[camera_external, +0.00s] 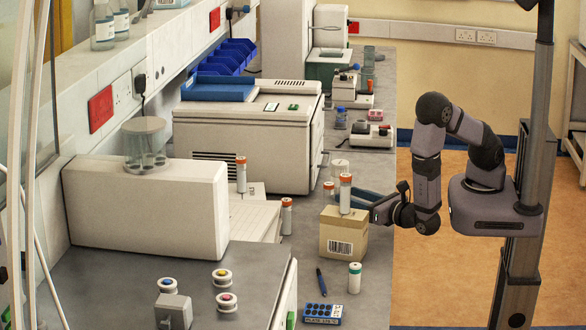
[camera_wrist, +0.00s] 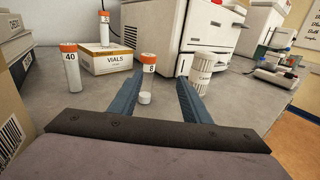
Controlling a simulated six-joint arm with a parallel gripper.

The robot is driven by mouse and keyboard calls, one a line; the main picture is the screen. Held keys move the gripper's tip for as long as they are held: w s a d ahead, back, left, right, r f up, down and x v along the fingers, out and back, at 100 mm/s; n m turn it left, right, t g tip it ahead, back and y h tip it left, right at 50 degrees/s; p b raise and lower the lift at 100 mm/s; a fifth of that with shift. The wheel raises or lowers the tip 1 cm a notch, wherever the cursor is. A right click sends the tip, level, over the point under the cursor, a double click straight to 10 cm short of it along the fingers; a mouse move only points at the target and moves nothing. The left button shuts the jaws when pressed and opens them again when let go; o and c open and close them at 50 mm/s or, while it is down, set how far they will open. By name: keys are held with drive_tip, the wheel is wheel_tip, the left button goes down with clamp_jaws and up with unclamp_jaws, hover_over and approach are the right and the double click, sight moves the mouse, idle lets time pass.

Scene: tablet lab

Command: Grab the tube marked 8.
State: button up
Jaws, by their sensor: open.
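The tube marked 8 (camera_wrist: 149,70) is white with an orange cap and stands upright on the bench in the wrist view, ahead of my gripper (camera_wrist: 156,88). The blue fingers are open and empty, and the tube appears in the gap between them, nearer the left finger. Whether the fingertips reach it is unclear. In the external view my gripper (camera_external: 366,199) is low beside a cardboard box, its fingers partly hidden. An orange cap (camera_external: 328,186) shows just behind that box and seems to be this tube; its body is mostly hidden.
A tube marked 40 (camera_wrist: 70,66) stands at left. Another orange-capped tube stands on the VIALS box (camera_wrist: 113,61). A white lidded container (camera_wrist: 202,66) is close by the right finger. The cardboard box (camera_external: 342,236) carries another tube (camera_external: 345,197).

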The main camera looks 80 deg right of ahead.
sight(329, 194)
drive_tip(key=shift+w+a+f+n+t+y, duration=0.15)
drive_tip(key=shift+a+n+t+y, duration=0.15)
drive_tip(key=shift+a, duration=0.15)
drive_tip(key=shift+w+a+f+n+t+y, duration=0.1)
drive_tip(key=shift+a+f+n+t+y, duration=0.15)
drive_tip(key=shift+a, duration=0.2)
drive_tip(key=shift+r+p+x, duration=0.1)
drive_tip(key=shift+p+x, duration=0.25)
drive_tip(key=shift+x, duration=0.35)
drive_tip(key=shift+r+p+x, duration=0.15)
drive_tip(key=shift+p+x, duration=0.2)
drive_tip(key=shift+x, duration=0.3)
drive_tip(key=shift+p+x, duration=1.1)
drive_tip(key=shift+x, duration=1.2)
drive_tip(key=shift+f, duration=0.15)
clamp_jaws()
